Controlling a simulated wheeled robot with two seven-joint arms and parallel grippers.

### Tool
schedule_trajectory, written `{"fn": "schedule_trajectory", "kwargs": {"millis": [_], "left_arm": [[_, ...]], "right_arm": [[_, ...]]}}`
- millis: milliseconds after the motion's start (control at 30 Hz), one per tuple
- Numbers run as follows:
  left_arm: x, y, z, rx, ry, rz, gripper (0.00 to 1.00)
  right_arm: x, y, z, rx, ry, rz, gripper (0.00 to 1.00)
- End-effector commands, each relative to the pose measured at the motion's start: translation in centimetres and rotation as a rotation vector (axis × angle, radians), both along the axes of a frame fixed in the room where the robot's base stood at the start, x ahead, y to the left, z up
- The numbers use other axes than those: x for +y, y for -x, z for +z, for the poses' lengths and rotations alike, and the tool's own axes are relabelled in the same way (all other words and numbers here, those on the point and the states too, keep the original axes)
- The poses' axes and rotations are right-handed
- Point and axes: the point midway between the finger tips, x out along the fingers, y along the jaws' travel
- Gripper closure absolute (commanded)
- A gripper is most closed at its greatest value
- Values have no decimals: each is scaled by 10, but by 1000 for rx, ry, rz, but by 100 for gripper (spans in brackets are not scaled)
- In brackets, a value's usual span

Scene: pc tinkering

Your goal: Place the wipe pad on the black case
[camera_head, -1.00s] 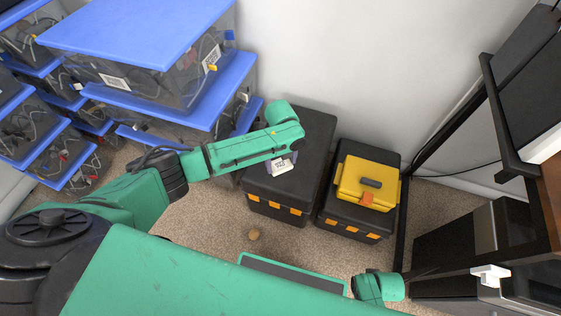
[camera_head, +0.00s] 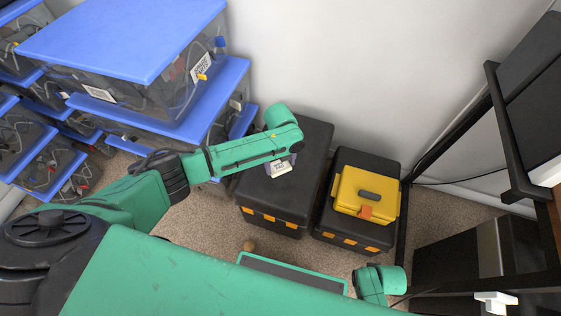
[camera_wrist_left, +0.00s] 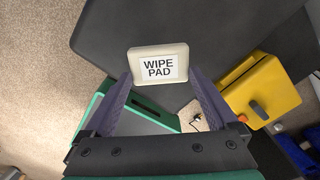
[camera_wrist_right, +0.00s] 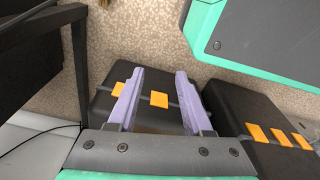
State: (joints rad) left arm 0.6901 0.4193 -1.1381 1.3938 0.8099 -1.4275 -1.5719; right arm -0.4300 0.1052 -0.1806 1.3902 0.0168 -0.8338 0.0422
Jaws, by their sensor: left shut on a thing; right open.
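The wipe pad (camera_wrist_left: 158,65) is a small off-white block with a label reading "WIPE PAD". My left gripper (camera_head: 282,163) is shut on it, with a finger at each end in the left wrist view. In the head view the pad (camera_head: 280,170) shows just below the gripper, over the lid of the larger black case (camera_head: 310,150). That lid (camera_wrist_left: 225,25) lies behind the pad in the left wrist view; I cannot tell whether they touch. My right gripper (camera_wrist_right: 158,82) is open and empty, facing black cases with orange latches.
A yellow box (camera_head: 355,205) sits on a second black case (camera_head: 345,235) to the right. Blue-lidded clear bins (camera_head: 150,100) are stacked at the left. A black metal frame (camera_head: 445,130) stands at the right.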

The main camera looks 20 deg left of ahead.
Motion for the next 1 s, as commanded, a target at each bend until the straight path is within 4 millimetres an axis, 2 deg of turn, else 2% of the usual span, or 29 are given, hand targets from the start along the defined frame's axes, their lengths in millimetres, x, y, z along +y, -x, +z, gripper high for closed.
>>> {"fn": "schedule_trajectory", "kwargs": {"millis": [33,300,633,800,1000], "left_arm": [[0,0,-11,1,-1,0,88],[0,0,-34,0,0,0,88],[0,0,-56,0,-1,0,88],[0,0,-58,-1,-1,0,88],[0,0,-58,-1,-1,0,88]], "right_arm": [[1,-6,1,-5,-2,-3,50],[12,-28,34,-14,-18,2,50],[22,-41,75,-23,-36,13,50],[23,-42,84,-23,-39,15,50],[23,-42,84,-23,-39,15,50]]}}
